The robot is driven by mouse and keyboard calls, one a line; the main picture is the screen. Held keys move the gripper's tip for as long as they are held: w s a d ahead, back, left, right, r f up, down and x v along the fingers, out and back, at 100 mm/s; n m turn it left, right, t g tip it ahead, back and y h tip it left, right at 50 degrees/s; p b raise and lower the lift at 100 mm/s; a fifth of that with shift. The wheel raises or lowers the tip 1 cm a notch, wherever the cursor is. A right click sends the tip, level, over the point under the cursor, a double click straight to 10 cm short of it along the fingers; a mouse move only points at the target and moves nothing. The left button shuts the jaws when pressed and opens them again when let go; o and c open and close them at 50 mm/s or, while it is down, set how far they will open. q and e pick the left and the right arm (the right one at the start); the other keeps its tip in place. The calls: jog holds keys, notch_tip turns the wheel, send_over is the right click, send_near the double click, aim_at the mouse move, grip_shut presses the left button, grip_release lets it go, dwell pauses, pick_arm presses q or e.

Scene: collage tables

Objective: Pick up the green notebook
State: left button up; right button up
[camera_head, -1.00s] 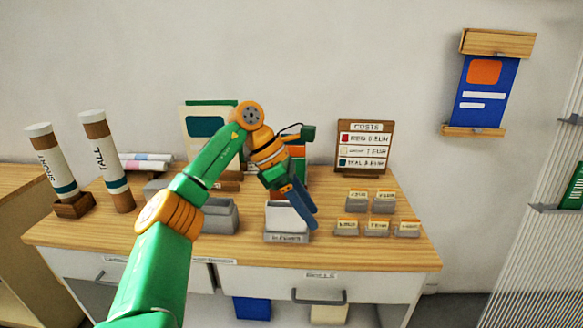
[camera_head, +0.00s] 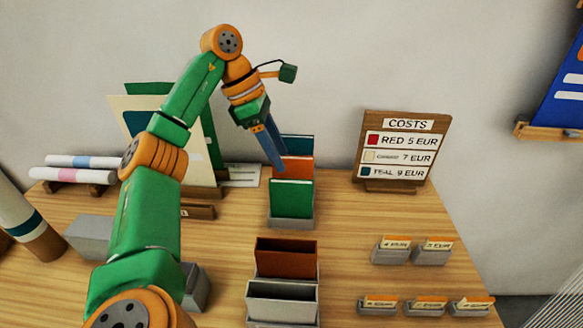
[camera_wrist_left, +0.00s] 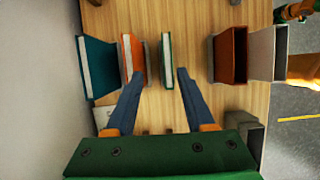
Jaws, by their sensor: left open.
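The green notebook (camera_head: 291,199) stands upright in a grey holder in the middle of the table. In the left wrist view the green notebook (camera_wrist_left: 166,62) appears edge-on, with its white pages showing. My left gripper (camera_head: 279,166) is open and empty, above and behind the notebook in the head view. In the left wrist view its fingertips (camera_wrist_left: 160,78) appear on either side of the notebook, apart from it. I cannot tell the exact height gap. My right gripper is in neither current view.
An orange notebook (camera_head: 294,168) and a teal notebook (camera_head: 297,145) stand behind the green one. A brown box (camera_head: 286,258) and a grey box (camera_head: 283,302) stand in front. The costs sign (camera_head: 402,150) and small card holders (camera_head: 412,250) are at the right.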

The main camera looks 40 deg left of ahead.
aim_at(290, 181)
pick_arm(q)
jog(key=shift+s+d+f+b, duration=0.15)
jog(key=shift+s+d+f, duration=0.05)
jog(key=shift+d+f, duration=0.4)
jog(key=shift+s+d+f+b, duration=0.2)
jog(key=shift+d+f, duration=0.15)
jog(key=shift+f, duration=0.3)
jog(key=x, duration=0.2)
jog(key=shift+w+d+f, duration=0.1)
jog(key=shift+f, duration=0.2)
jog(key=shift+w+f, duration=0.3)
jog(key=shift+w, duration=0.05)
jog(key=shift+s+r, duration=0.1)
jog(key=shift+s, duration=0.05)
jog(key=shift+f, duration=0.25)
grip_shut()
